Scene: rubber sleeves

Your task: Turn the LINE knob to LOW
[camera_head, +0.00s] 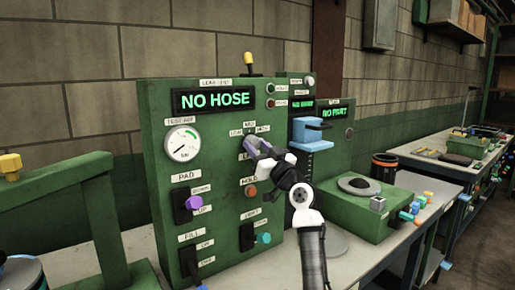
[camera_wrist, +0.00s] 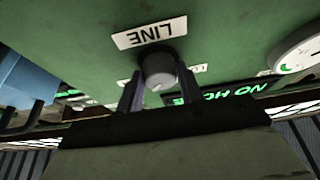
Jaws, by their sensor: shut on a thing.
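The LINE knob (camera_wrist: 158,68) is a round grey knob on the green panel. Its LINE label (camera_wrist: 150,33) reads upside down in the wrist view. My gripper (camera_wrist: 160,84) has its two fingers on either side of the knob and is shut on it. I cannot tell which setting the knob points to.
A gauge (camera_head: 183,144) and a NO HOSE display (camera_head: 214,100) are on the same panel. The PAD switch (camera_head: 187,205), a red button (camera_head: 250,191) and a teal-handled switch (camera_head: 256,236) sit nearby. A blue clamp-like part (camera_head: 312,132) stands to the right.

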